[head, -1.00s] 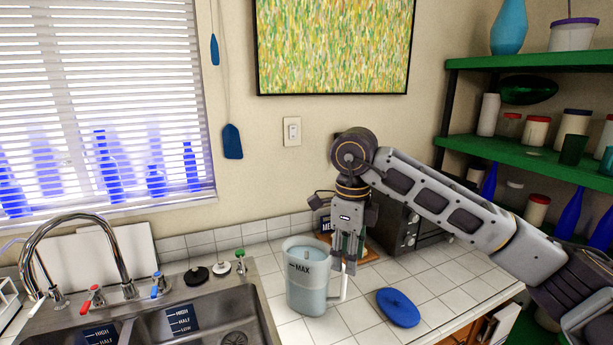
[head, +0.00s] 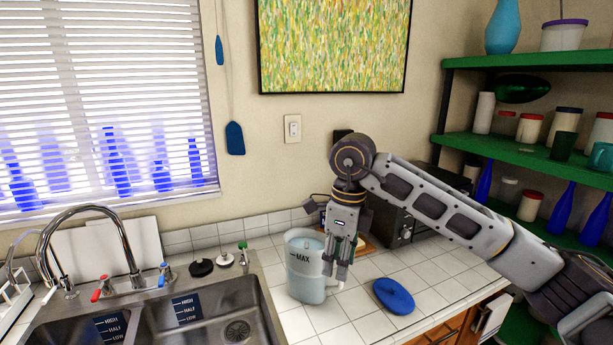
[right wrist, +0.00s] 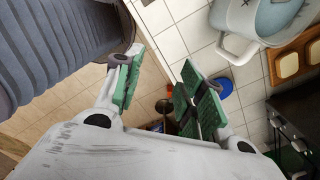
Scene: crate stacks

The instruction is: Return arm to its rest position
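A translucent bluish measuring jug marked MAX (head: 304,279) stands upright on the white tiled counter, right of the sink. It also shows at the top of the right wrist view (right wrist: 268,22), with its pale handle. My right gripper (head: 341,271) is beside the jug on its handle side and partly hides the handle in the head view. In the right wrist view, its green-padded fingers (right wrist: 162,86) are apart with nothing between them, and the handle is outside them. My left gripper is not in view.
A round blue lid (head: 393,296) lies on the counter right of the jug. The sink (head: 262,310) with its faucet is to the left. A dark appliance (head: 397,220) stands behind my right arm. Green shelves (head: 530,152) with jars and bottles are at right.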

